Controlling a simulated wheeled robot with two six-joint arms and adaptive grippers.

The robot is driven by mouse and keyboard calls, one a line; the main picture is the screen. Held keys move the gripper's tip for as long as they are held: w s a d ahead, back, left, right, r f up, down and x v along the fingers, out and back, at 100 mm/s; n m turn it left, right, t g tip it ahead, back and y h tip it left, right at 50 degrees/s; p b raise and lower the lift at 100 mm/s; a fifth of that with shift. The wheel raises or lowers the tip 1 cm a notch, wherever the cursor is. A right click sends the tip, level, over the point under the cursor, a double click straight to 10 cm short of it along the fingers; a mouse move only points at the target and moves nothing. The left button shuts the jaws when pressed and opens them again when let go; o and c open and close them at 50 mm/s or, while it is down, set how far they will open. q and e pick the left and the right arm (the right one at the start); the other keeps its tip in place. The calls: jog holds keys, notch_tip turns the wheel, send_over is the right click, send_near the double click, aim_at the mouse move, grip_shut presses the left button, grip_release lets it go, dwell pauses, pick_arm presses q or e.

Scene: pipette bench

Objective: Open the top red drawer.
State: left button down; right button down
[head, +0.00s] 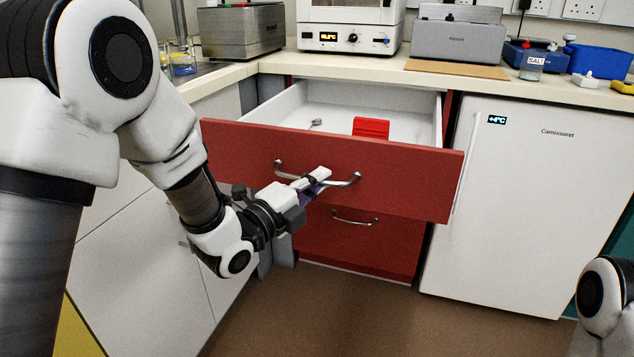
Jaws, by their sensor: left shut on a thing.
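The top red drawer (400,178) is pulled well out below the counter, tilted in the picture, with its white inside showing. Its silver bar handle (347,182) is on the front. My left gripper (318,178) is at the handle's middle, shut on it. In the drawer lie a red box-like thing (371,127) and a small metal spoon-like thing (316,122). A lower red drawer (375,247) with its own handle (355,219) is shut. My right gripper is not visible; only part of my right arm shows at the lower right.
A white fridge (525,200) stands right of the drawers. White cabinets (135,255) are at the left. The counter (500,88) carries lab devices, a salt jar (532,66) and a blue tub (598,60). The brown floor (330,315) in front is clear.

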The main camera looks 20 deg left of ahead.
pick_arm(q)
jog(key=c, duration=1.2)
grip_release()
jog(key=v, duration=0.7)
jog(key=shift+s, duration=0.2)
